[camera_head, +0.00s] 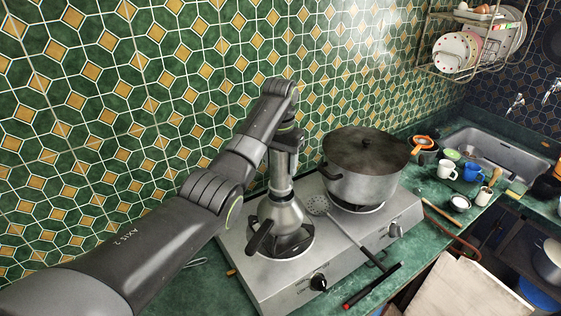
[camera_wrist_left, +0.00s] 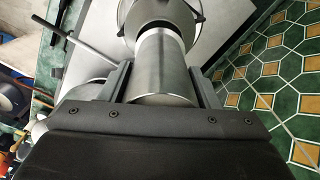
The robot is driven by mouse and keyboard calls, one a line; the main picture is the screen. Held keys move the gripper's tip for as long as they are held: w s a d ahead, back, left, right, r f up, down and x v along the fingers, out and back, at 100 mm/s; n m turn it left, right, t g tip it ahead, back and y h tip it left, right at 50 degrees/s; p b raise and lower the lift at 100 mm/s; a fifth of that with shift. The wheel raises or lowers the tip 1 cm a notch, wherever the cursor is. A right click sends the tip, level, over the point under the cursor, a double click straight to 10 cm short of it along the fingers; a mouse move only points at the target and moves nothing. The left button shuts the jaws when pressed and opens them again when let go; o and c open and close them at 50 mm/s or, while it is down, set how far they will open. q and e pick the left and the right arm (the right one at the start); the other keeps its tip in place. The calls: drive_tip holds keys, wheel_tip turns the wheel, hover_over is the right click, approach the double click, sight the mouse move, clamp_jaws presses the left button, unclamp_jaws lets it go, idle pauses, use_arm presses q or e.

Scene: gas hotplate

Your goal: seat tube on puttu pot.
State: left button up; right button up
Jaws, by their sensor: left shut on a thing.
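The puttu pot (camera_head: 284,212), a rounded metal pot with a dark handle, stands on the left burner of the hotplate. The steel tube (camera_head: 281,172) is upright directly above the pot, its lower end at the pot's neck; I cannot tell whether it is fully seated. My left gripper (camera_head: 286,146) is shut around the tube's upper part. In the left wrist view the tube (camera_wrist_left: 165,68) lies between the two fingers of my left gripper (camera_wrist_left: 162,82), with the pot (camera_wrist_left: 145,12) beyond its far end. My right gripper is out of view.
A large lidded pot (camera_head: 360,180) stands on the right burner of the hotplate (camera_head: 300,275). A slotted skimmer (camera_head: 340,228) lies across the hotplate's middle. Cups, including a white mug (camera_head: 446,169), stand near the sink (camera_head: 500,152). The tiled wall (camera_head: 120,130) is close behind.

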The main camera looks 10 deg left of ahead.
sight(280, 171)
use_arm(q)
drive_tip(key=shift+f, duration=1.45)
drive_tip(key=o, duration=1.1)
drive_tip(key=shift+o, duration=0.2)
drive_tip(key=shift+f, duration=0.1)
drive_tip(key=shift+r, duration=0.5)
wheel_tip(280, 171, up, 16)
drive_tip(key=shift+r, duration=0.25)
